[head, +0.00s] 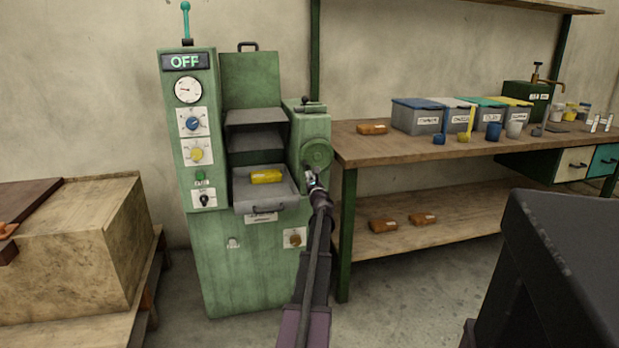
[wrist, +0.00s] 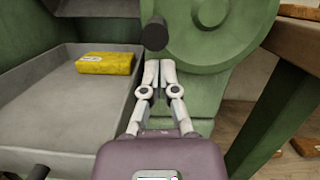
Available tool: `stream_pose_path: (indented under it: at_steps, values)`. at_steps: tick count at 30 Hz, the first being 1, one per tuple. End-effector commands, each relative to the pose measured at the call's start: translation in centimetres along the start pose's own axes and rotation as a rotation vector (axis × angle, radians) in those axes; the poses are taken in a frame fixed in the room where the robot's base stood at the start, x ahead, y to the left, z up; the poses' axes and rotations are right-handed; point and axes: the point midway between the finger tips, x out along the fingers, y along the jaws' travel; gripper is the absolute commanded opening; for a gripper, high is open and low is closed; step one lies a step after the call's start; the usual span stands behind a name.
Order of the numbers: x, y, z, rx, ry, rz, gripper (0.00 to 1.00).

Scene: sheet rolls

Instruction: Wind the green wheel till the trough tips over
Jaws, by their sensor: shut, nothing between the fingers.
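The green wheel (head: 317,154) is on the right side of the green machine and also fills the upper right of the wrist view (wrist: 215,35). A dark handle knob (wrist: 154,33) sticks out at the wheel's left edge. My gripper (head: 311,178) is shut and empty just below the wheel. In the wrist view its fingertips (wrist: 160,66) are just under the knob; whether they touch it I cannot tell. The grey trough (head: 266,190) is left of the wheel, looks level, and holds a yellow block (head: 266,176). The trough also shows in the wrist view (wrist: 75,115).
The machine's panel (head: 190,130) reads OFF and has a gauge, dials and a teal-topped lever (head: 186,20). A wooden workbench (head: 365,150) with bins stands close to the right, its green leg beside the machine. A large block (head: 80,240) stands at left.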

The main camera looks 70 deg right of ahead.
Motion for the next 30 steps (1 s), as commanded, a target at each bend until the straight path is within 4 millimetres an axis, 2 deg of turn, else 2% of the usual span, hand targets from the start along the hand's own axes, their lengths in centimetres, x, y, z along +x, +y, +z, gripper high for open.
stream_pose_path:
  at_steps: [4, 18, 30]
  values:
    - [0.1, 0.0, 0.6, 0.0, 0.0, 0.0, 0.0]
    - [0.2, 0.1, 0.7, 0.003, 0.0, 0.001, 0.0]
    - [0.7, 0.6, 2.6, 0.101, -0.001, -0.024, 0.0]
